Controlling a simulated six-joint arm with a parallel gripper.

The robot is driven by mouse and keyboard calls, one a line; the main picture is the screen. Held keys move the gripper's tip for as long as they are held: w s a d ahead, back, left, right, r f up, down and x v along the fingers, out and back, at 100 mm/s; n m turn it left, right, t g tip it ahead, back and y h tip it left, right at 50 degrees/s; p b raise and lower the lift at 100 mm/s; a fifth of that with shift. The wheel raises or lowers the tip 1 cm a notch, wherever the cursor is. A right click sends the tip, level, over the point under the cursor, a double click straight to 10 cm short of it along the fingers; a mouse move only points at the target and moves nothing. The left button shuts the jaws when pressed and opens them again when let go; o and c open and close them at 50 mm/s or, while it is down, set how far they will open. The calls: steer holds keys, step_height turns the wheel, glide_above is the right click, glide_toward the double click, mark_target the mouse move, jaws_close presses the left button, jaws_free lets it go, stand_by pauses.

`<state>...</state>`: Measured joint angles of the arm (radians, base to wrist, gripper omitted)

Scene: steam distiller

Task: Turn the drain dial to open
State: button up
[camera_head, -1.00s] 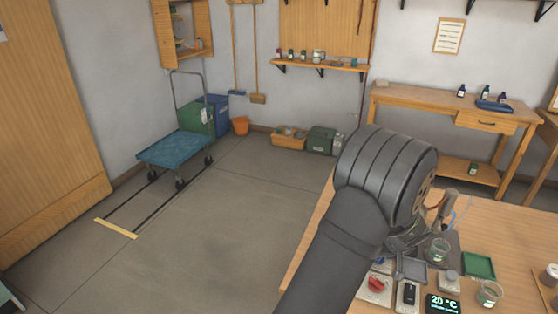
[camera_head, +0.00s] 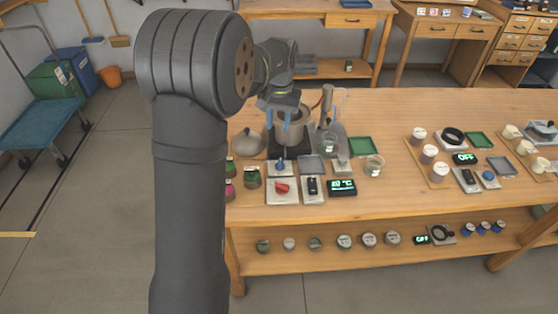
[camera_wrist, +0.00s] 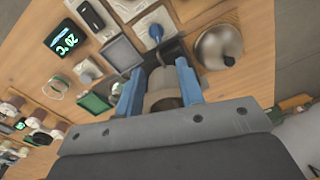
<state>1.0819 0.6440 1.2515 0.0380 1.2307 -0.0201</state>
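On the bench, a blue knob (camera_head: 281,165) on a small pale plate stands just in front of the boiler pot; it also shows in the wrist view (camera_wrist: 155,31). A red dial (camera_head: 281,187) on a white plate sits nearer the front edge. No readable label shows which one is the drain dial. My gripper (camera_head: 279,119) points down over the grey pot (camera_head: 298,132), behind the blue knob. In the wrist view its two blue fingers (camera_wrist: 158,86) are apart, with the pot below and between them. Whether they touch the pot is unclear.
A domed grey lid (camera_head: 248,143) lies left of the pot. A black switch (camera_head: 312,186) and a temperature display (camera_head: 342,187) stand right of the red dial. A glass beaker (camera_head: 375,166), grey tray (camera_head: 312,165) and green tray (camera_head: 362,146) are nearby.

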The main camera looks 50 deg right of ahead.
mark_target(279, 163)
steer(key=shift+m, duration=0.4)
steer(key=f, duration=1.6)
steer(key=shift+s, duration=0.2)
